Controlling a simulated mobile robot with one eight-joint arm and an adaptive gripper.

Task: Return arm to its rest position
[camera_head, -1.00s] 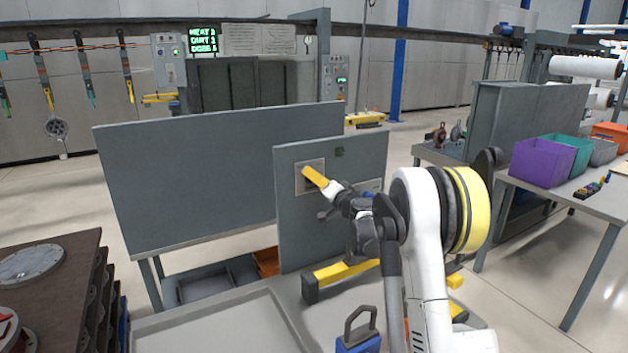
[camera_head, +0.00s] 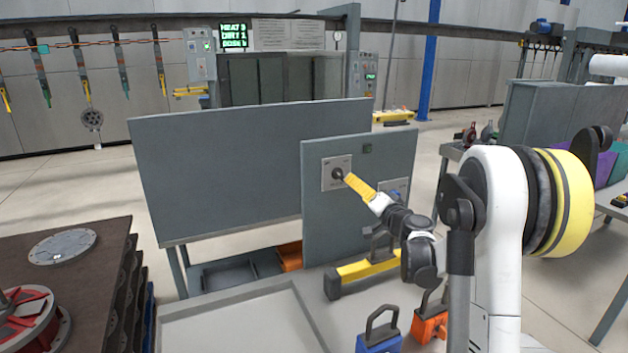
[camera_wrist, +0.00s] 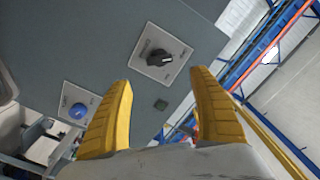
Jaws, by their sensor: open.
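My gripper (camera_head: 345,179) is in front of the grey panel (camera_head: 318,225), with its yellow fingers near a dark rotary knob on a light plate (camera_head: 327,186). In the wrist view my gripper (camera_wrist: 163,100) has its two yellow fingers spread apart with nothing between them. The black knob (camera_wrist: 158,57) stands ahead of the fingertips and apart from them. My arm reaches in from the right side of the head view.
A blue button (camera_wrist: 78,111) and a small dark square (camera_wrist: 161,105) are on the same panel. A larger grey board (camera_head: 230,170) stands to the left. Blue (camera_head: 380,343) and orange (camera_head: 430,322) padlock-like blocks sit on the tray table below my arm.

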